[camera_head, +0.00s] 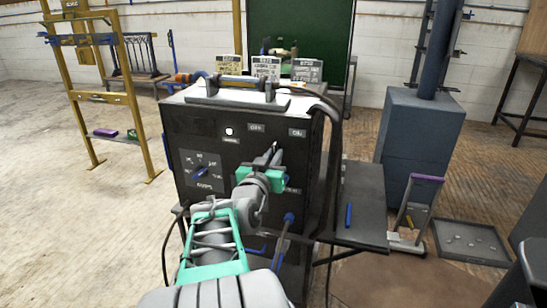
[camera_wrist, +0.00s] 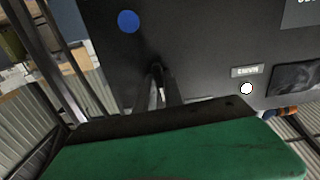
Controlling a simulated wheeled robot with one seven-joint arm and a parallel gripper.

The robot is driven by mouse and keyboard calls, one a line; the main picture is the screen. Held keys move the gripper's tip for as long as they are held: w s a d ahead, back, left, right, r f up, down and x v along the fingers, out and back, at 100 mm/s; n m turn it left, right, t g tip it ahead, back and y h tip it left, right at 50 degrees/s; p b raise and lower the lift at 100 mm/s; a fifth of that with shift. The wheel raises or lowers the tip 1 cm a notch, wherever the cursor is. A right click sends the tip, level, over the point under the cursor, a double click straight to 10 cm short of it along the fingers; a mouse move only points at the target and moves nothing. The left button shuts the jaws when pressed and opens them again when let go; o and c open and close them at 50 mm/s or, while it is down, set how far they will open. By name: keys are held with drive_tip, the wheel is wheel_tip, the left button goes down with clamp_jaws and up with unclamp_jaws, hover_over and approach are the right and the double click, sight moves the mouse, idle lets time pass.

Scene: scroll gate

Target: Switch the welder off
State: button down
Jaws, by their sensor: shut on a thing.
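The welder (camera_head: 190,125) is a black box with a handle on top. Its front panel carries a white lamp (camera_head: 229,131), which also shows in the wrist view (camera_wrist: 246,88). Two small labels sit to the right of the lamp; they seem to read OFF and ON. My gripper (camera_head: 273,155) reaches the panel just below and between these labels. In the wrist view its fingers (camera_wrist: 160,88) are closed together against the dark panel, around what seems to be the switch lever (camera_wrist: 157,68). The fingers mostly hide the lever, so its position is unclear.
A blue dial (camera_head: 200,172) sits at the panel's lower left. Cables hang below the panel. A side shelf (camera_head: 362,225) with a blue item stands right of the welder. A grey pillar base (camera_head: 418,140) and a yellow frame (camera_head: 125,90) stand farther off. Floor at left is clear.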

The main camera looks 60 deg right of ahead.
drive_tip(key=shift+n+p, duration=1)
drive_tip(key=shift+n, duration=2.7)
drive_tip(key=shift+s, duration=0.1)
drive_tip(key=c, duration=1.5)
unclamp_jaws()
drive_tip(key=shift+o, duration=0.2)
drive_tip(key=s+a, duration=0.1)
drive_tip(key=a, duration=0.6)
drive_tip(key=shift+a, duration=0.35)
drive_tip(key=shift+s, duration=0.1)
